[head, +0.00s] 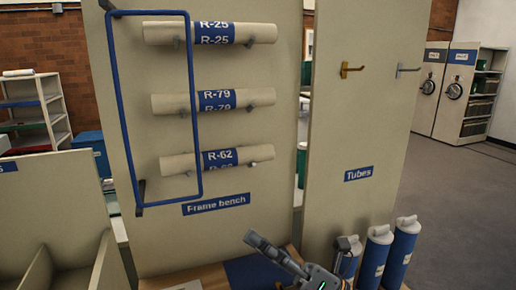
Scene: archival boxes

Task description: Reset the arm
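My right gripper (298,246) is at the bottom edge of the head view, in front of the lower edge of the Frame bench panel. One dark finger points up and left; the other seems to be at the right, against the nearest blue tube. The fingers look spread, with nothing visible between them. Most of the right arm is below the picture. My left gripper is not in view.
The Frame bench panel (240,140) carries several rolled tubes and a blue wire frame (119,100). The Tubes panel (360,100) has two hooks. Blue tubes with white caps (401,250) stand close to the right gripper. Open floor (470,220) lies at the right.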

